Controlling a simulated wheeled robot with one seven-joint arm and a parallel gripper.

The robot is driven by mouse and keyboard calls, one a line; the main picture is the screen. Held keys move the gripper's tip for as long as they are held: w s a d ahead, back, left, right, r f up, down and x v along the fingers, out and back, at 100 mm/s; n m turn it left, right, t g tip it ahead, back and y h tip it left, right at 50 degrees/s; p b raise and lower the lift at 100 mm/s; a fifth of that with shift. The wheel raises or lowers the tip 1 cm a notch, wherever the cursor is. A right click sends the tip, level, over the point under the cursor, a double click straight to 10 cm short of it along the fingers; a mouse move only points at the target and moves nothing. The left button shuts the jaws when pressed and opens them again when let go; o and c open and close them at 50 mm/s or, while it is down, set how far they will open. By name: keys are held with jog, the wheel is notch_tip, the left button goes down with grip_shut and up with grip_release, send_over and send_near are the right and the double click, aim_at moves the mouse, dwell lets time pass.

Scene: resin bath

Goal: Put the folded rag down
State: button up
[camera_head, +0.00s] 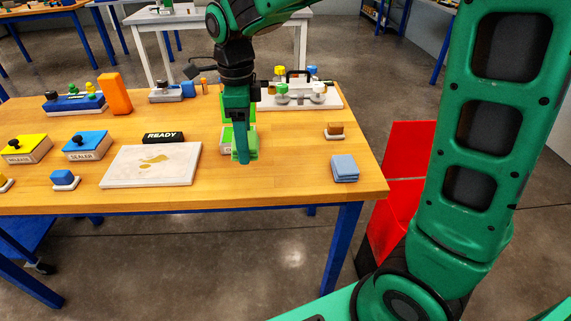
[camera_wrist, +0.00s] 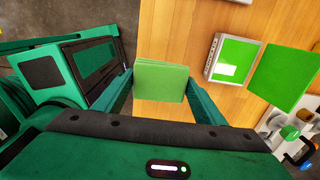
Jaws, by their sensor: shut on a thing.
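My gripper (camera_head: 241,155) points down over the middle of the wooden table, to the right of the white board. It is shut on a green folded rag (camera_wrist: 160,80), which sits between its two fingers in the wrist view. In the head view the green rag (camera_head: 251,145) is partly hidden by the finger. I cannot tell whether the rag touches the table. A blue folded rag (camera_head: 345,168) lies near the table's front right corner.
Beside the held rag is a white-rimmed tray with a green surface (camera_wrist: 232,60), and a green panel (camera_wrist: 285,76). A white board (camera_head: 152,165) with tan stains and a black READY sign (camera_head: 163,137) lie left.

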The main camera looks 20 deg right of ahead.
send_over(289, 175)
notch_tip(289, 175, down, 6)
jog(key=shift+w+f, duration=0.15)
jog(key=shift+f, duration=2)
jog(key=shift+f, duration=0.1)
